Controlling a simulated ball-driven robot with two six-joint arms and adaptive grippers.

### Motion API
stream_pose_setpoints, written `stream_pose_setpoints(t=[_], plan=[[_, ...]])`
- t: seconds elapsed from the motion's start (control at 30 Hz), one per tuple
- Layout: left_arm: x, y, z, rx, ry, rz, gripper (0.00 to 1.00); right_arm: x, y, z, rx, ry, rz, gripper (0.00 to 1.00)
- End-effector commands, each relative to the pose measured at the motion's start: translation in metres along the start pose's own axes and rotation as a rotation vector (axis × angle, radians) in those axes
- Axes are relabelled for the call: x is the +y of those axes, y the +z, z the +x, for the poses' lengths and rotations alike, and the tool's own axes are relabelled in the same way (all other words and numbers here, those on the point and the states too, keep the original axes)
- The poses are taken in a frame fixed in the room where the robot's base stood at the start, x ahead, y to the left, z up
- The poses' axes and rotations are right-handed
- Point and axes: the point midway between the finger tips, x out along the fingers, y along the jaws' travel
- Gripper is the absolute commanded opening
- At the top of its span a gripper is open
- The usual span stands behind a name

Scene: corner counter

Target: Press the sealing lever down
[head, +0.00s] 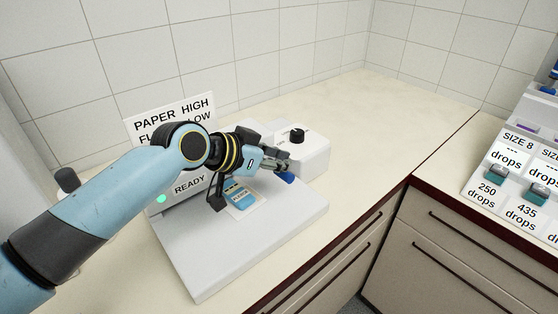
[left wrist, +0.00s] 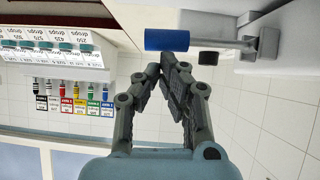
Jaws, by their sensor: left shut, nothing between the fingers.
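The sealing lever shows as a blue cylindrical grip (head: 286,178) on a grey arm, at the right side of the white sealer (head: 190,255). In the left wrist view the blue grip (left wrist: 167,40) lies level on its grey arm, just beyond my fingertips. My left gripper (head: 279,160) is shut and empty, close beside the grip. In the left wrist view its fingertips (left wrist: 166,60) meet near the grip; I cannot tell whether they touch it. My arm hides part of the sealer's panel. My right gripper is not in view.
A pouch with a blue label (head: 240,197) lies on the sealer's plate. A white box with a black knob (head: 296,136) stands behind the lever. The panel reads READY beside a green light (head: 161,198). A drops rack (head: 500,185) stands at the right. The back counter (head: 390,105) is clear.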

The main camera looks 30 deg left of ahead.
Motion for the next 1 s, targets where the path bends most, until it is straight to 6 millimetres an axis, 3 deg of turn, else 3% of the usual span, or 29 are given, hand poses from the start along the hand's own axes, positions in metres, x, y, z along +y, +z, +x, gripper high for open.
stream_pose_setpoints(t=[0.67, 1.0], plan=[[0.004, 0.009, 0.006, 0.001, -0.053, 0.078, 0.00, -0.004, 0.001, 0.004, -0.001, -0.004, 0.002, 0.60], [0.009, 0.025, 0.016, -0.001, -0.141, 0.209, 0.00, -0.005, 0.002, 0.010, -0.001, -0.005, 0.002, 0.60]])
